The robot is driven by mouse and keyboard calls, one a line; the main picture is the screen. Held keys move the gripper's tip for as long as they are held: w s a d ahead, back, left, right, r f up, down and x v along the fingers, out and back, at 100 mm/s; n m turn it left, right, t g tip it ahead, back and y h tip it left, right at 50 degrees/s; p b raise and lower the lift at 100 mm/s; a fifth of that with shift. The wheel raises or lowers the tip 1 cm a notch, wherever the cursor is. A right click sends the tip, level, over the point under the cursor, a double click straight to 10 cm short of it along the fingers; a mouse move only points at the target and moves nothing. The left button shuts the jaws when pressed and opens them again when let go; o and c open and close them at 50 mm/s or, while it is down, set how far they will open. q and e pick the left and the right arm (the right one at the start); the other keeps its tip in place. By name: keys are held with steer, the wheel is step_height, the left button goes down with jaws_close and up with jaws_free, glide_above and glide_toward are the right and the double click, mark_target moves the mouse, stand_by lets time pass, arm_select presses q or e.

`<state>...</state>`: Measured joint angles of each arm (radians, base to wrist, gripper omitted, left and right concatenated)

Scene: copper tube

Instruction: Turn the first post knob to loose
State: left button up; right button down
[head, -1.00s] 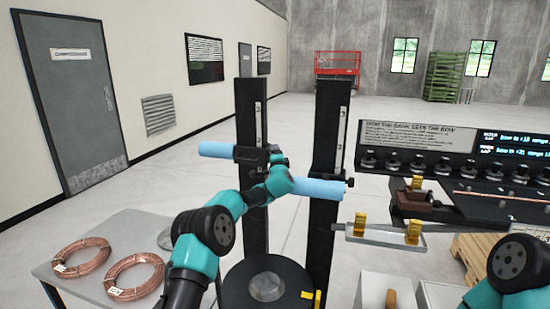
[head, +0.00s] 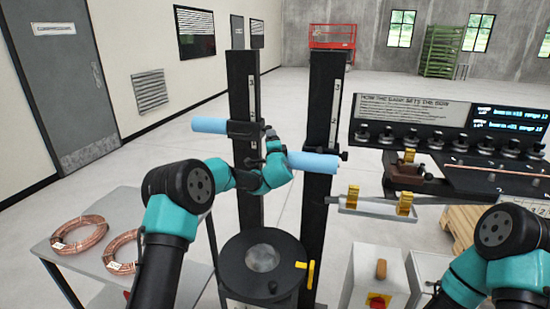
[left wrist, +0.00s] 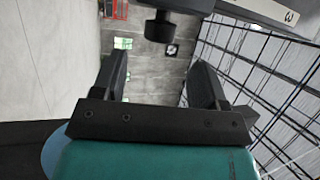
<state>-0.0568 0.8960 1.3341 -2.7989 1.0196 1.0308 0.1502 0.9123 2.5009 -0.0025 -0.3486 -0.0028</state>
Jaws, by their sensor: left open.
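Two black upright posts with scale strips stand in the head view, a left post (head: 246,95) and a right post (head: 322,95). A dark clamp with a knob (head: 270,131) sits on the left post. My left gripper (head: 267,148) is just below and in front of this knob, partly hidden by its own wrist. In the left wrist view the left gripper (left wrist: 158,72) is open and empty, with a dark knob (left wrist: 160,28) ahead of its fingers, apart from them. Another small knob (head: 344,156) is on the right post.
A round black stand (head: 235,270) with a yellow lever (head: 310,274) is below the posts. Copper coils (head: 80,235) lie on a grey table (head: 60,266) at left. A dark bench with several knobs (head: 437,140) and a sign stands at right.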

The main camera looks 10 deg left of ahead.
arm_select(q)
steer(key=v, duration=0.9)
steer(key=shift+s, duration=0.15)
step_height(320, 180, up, 8)
steer(key=m+g+h, duration=0.1)
steer(key=m+g, duration=0.1)
steer(key=g, duration=0.3)
steer(key=shift+h, duration=0.4)
steer(key=shift+d+r, duration=0.1)
steer(key=x, duration=1.7)
